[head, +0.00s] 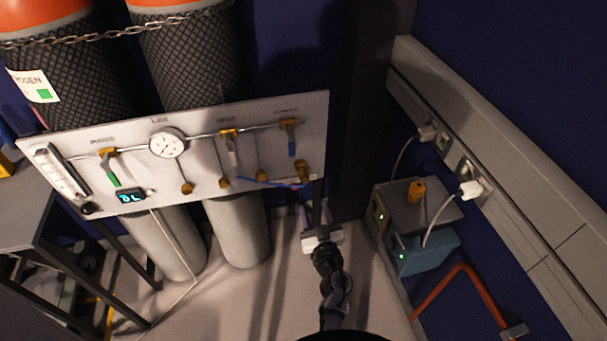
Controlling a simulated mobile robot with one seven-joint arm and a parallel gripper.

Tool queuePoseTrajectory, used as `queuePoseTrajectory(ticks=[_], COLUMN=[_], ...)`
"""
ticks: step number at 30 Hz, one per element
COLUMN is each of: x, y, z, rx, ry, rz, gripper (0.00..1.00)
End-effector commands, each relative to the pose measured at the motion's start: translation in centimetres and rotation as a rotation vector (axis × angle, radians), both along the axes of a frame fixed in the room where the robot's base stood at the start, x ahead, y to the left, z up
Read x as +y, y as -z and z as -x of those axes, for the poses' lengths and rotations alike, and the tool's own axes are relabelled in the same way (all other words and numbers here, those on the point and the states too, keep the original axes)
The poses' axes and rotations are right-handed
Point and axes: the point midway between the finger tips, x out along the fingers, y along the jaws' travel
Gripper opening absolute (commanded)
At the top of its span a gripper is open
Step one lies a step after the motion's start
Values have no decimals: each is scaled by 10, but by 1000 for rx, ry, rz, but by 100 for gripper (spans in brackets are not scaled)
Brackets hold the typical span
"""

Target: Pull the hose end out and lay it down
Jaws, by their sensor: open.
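A white panel (80,150) stands in front of two gas cylinders. A thin blue hose (262,183) runs along its lower right part, from a brass fitting (225,182) towards the right. Its right end shows a small red part (295,187) just below a larger brass fitting (302,170). Whether this end is seated in a fitting is too small to tell. My gripper (312,200) is open, below and right of the red part, at the panel's lower right corner. Its fingers point up the picture. Nothing shows between them, and contact with the hose cannot be made out.
Brass valves with green, white and blue handles and a round gauge (168,144) are on the panel. Two boxes with green lights (418,215) stand to the right, cabled to wall sockets. A dark-framed table (45,215) is at left. An orange-red pipe (475,280) is lower right.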

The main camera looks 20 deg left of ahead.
Motion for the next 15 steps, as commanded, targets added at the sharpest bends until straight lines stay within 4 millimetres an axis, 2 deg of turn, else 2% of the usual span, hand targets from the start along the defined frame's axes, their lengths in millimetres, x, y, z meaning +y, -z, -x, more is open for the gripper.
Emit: queuePoseTrajectory(ticks=[5, 15], x=[4, 18], y=[0, -3], z=[-7, -25], rx=[-134, -528], ry=[34, 129], rz=[196, 778], gripper=[49, 49])
